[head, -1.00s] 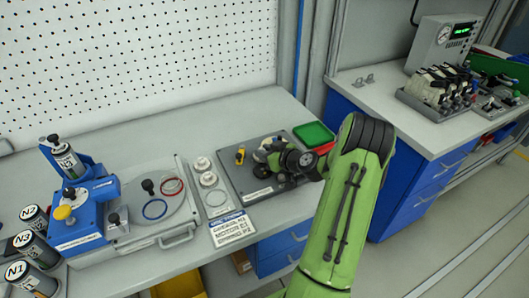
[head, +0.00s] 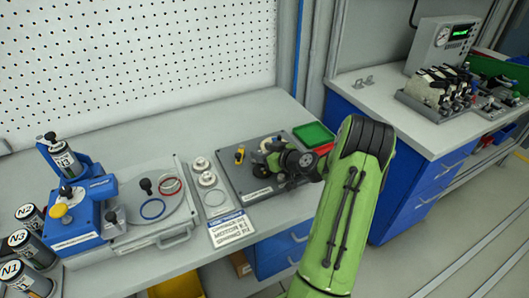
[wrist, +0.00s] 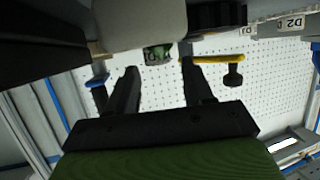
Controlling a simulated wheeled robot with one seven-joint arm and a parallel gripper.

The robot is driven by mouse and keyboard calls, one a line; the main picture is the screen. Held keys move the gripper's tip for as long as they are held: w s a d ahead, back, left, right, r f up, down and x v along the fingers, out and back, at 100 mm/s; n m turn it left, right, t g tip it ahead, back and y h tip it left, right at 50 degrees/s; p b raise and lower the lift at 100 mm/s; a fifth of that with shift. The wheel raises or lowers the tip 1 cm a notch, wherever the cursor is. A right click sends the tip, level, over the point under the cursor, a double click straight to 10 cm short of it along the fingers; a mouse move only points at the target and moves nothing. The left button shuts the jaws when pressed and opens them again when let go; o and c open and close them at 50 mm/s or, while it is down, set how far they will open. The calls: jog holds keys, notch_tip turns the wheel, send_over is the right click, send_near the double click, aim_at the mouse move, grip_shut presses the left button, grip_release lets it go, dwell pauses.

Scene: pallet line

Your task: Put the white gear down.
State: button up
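My gripper (head: 282,162) is low over the dark grey plate (head: 238,185) on the bench in the head view. Its dark wrist parts hide much of what is there. A pale part shows just left of it; I cannot tell whether it is a gear. In the wrist view, the two black fingers of my gripper (wrist: 158,68) stand apart, with pegboard and a small green part (wrist: 157,54) visible in the gap. A large pale grey body (wrist: 140,22) lies beyond the fingertips. White ring-shaped parts (head: 207,179) sit on a narrow grey tray left of the plate.
A yellow-topped part (head: 239,156) stands on the plate. A green bin (head: 314,134) and a red bin are behind my gripper. A blue fixture (head: 82,210) and labelled N1, N2 and N3 cylinders stand at left. The back of the bench is clear.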

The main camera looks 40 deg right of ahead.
jog(key=shift+s+a+f, duration=0.15)
jog(key=shift+s+f, duration=0.1)
jog(key=shift+f, duration=0.45)
jog(key=shift+w+r+p, duration=0.1)
jog(key=shift+r+p, duration=0.45)
jog(key=shift+p, duration=0.35)
jog(key=v, duration=1.1)
jog(key=shift+w+r, duration=0.1)
jog(key=shift+r, duration=0.3)
jog(key=shift+s+r, duration=0.2)
jog(key=shift+s, duration=0.05)
jog(key=a+r+n+g+y, duration=0.1)
jog(key=a+r+n+g, duration=0.2)
jog(key=a, duration=0.8)
jog(key=a+r+n+g+y, duration=0.1)
jog(key=a+r+g, duration=0.25)
jog(key=a, duration=0.85)
jog(key=s+a+r+m+g+h, duration=0.1)
jog(key=s+a+r+m, duration=0.1)
jog(key=s, duration=0.5)
jog(key=s+a+r+m, duration=0.1)
jog(key=s+a+r, duration=0.1)
jog(key=s+a, duration=0.3)
jog(key=s, duration=0.3)
jog(key=shift+r+m+g+h, duration=0.3)
jog(key=shift+m+g+h, duration=0.05)
jog(key=shift+m+h, duration=0.05)
